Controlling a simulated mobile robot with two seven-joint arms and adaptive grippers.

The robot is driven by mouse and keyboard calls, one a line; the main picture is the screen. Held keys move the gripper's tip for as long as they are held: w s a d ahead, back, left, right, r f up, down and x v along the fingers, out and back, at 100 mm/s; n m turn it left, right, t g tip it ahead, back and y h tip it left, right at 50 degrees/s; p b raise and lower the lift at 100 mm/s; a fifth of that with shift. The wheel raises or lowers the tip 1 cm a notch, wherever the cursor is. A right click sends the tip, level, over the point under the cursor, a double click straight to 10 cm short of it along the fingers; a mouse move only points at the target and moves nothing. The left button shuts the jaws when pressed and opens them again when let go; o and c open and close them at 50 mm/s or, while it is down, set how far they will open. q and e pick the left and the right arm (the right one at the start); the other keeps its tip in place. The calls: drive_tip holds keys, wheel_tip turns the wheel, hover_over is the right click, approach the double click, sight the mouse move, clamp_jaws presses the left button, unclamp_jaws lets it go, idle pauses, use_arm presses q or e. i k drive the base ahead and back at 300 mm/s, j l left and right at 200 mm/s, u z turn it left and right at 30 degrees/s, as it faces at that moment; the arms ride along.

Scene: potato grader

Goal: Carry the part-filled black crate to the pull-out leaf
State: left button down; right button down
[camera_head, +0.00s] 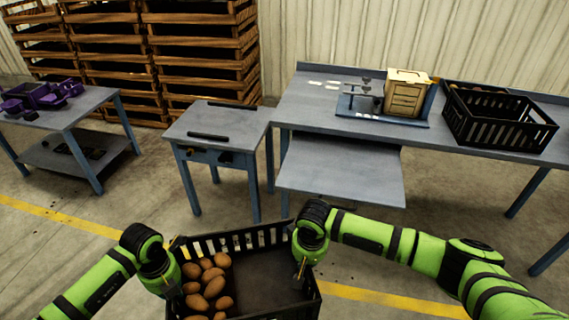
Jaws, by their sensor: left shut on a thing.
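The part-filled black crate (262,237) is low in the head view, close in front of me. Brown potatoes (213,287) fill its left part, and its right part shows a bare dark floor. My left gripper (172,284) is at the crate's left side, shut on the crate; its fingertips are largely hidden. My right gripper (301,268) is at the crate's right side, pointing down; whether its fingers close on the wall is unclear. The pull-out leaf (341,172) is a grey board extending from under the long bench, beyond the crate. Its top is empty.
The long bench (310,98) carries a scale (364,98), a cream drawer box (407,93) and another black crate (497,121). A small table (217,124) stands left of the leaf. Purple trays (45,96) lie on the far-left table. Wooden crates (200,55) are stacked behind.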

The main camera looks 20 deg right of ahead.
sight(343, 168)
drive_tip(key=z, duration=0.85)
